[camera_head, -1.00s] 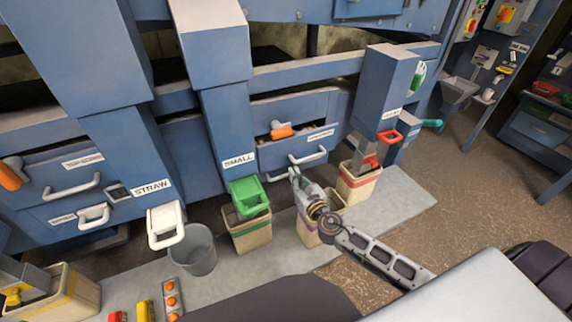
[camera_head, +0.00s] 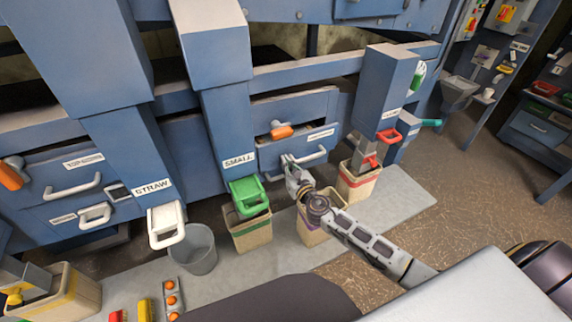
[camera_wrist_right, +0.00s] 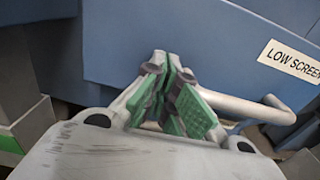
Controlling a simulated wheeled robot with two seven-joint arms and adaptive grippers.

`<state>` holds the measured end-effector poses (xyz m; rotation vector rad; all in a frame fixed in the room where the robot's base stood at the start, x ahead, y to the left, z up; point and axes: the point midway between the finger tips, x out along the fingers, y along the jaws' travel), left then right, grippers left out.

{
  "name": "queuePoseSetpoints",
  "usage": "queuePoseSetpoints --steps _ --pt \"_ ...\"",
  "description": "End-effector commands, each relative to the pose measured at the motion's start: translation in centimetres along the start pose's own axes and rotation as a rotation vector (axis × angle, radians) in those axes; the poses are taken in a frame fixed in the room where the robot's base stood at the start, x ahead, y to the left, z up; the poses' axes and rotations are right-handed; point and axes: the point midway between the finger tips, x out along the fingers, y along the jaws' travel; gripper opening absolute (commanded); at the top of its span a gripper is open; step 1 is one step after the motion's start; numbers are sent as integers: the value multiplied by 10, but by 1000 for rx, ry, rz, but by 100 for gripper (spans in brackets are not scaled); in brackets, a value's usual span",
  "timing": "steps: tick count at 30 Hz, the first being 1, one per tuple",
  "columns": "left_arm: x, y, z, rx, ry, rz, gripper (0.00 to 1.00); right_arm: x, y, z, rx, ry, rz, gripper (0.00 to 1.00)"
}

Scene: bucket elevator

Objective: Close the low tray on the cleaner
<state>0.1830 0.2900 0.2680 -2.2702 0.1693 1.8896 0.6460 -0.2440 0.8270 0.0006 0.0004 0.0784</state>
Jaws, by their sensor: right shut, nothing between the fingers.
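The low tray (camera_head: 300,148) is a blue drawer front with a light grey bar handle (camera_head: 312,158), in the middle of the cleaner between the SMALL and CLEAN chutes. Its top edge shows an opening behind it, so it looks partly pulled out. In the right wrist view its blue front (camera_wrist_right: 200,55) carries a LOW SCREEN label (camera_wrist_right: 291,60), and the handle (camera_wrist_right: 255,108) runs to the right. My right gripper (camera_head: 289,164) is shut and empty at the left end of the handle. Its green-padded fingers (camera_wrist_right: 168,85) point at the front; whether they touch is unclear. My left gripper is out of view.
An orange knob (camera_head: 281,130) sits above the low tray. A green chute flap (camera_head: 249,196) over a bin (camera_head: 252,235) is to the left. A red-flapped chute over another bin (camera_head: 357,187) is to the right. A bin (camera_head: 312,232) stands below my right arm.

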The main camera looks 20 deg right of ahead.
Motion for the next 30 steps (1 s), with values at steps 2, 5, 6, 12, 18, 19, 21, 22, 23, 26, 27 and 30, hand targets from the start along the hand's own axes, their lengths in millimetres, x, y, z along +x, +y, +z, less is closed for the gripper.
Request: queuePoseSetpoints --steps 2,5,6,12,18,19,21,22,23,26,27,30 --pt "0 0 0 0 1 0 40 1 0 0 0 0 0 0" --pt "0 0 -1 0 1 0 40 1 0 0 0 0 0 0" --pt "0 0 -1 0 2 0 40 1 0 0 0 0 0 0" --pt "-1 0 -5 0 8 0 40 1 0 0 0 0 0 0" --pt "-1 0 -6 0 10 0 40 11 0 0 0 -1 -1 0" --pt "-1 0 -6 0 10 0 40 14 0 0 0 -1 -1 0" --pt "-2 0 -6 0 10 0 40 20 0 0 0 -1 -1 0" --pt "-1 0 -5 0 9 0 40 23 0 0 0 -1 -1 0" --pt "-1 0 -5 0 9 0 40 26 0 1 0 -2 -2 0" --pt "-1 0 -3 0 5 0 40 35 0 1 0 -2 -1 0" --pt "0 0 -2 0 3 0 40 38 0 0 0 -2 -1 0" --pt "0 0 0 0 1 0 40 47 0 0 -1 -2 0 0"
